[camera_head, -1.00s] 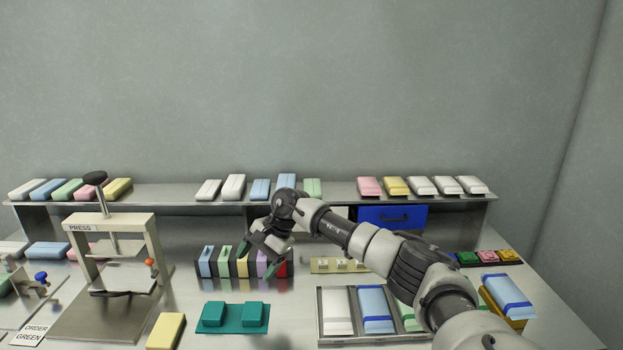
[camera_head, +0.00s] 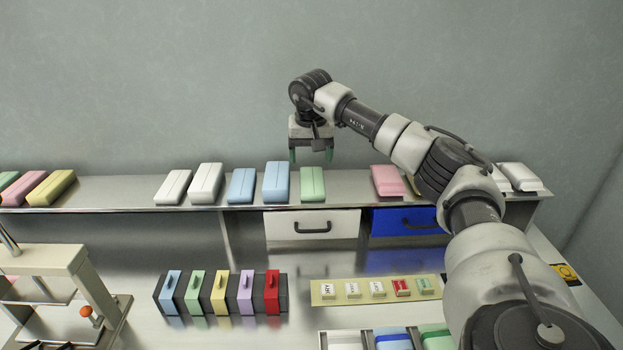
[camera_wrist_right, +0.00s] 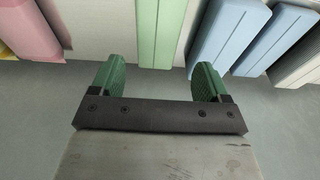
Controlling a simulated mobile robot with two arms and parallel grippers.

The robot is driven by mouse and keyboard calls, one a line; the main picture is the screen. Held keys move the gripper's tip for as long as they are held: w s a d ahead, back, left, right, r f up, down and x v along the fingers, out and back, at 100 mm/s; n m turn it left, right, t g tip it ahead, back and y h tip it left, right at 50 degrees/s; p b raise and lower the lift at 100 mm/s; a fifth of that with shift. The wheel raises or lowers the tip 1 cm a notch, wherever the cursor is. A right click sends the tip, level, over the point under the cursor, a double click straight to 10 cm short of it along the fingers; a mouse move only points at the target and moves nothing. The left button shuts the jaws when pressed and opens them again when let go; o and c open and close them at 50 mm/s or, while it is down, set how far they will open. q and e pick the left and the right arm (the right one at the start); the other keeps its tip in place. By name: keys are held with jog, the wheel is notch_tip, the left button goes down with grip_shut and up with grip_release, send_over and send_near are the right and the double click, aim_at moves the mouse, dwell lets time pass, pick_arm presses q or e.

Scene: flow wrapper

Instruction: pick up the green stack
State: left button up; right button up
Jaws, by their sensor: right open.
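The green stack (camera_head: 312,184) lies on the raised shelf, between a light blue stack and a pink stack. My right gripper (camera_head: 311,157) is above and a little behind it, pointing down, open and empty. In the right wrist view the green stack (camera_wrist_right: 162,30) shows at the top, between the two green fingertips of the gripper (camera_wrist_right: 158,78), and nothing is held. I cannot tell from these frames how high the fingers are above it. My left gripper is not in view.
A light blue stack (camera_head: 276,182) stands close to the left of the green one, and a pink stack (camera_head: 388,181) lies to the right past a bare stretch of shelf (camera_head: 348,190). Drawers, white (camera_head: 311,224) and blue (camera_head: 406,221), hang below. A press (camera_head: 50,262) stands at left.

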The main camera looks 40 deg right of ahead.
aim_at(312, 180)
notch_tip(312, 180, down, 2)
jog(key=shift+f, duration=0.1)
jog(key=f, duration=0.3)
jog(key=d+f+p, duration=0.1)
jog(key=f, duration=0.1)
jog(key=shift+w+f, duration=0.25)
jog(key=shift+w, duration=0.15)
jog(key=shift+c, duration=0.2)
jog(key=c, duration=0.6)
jog(key=shift+r, duration=0.1)
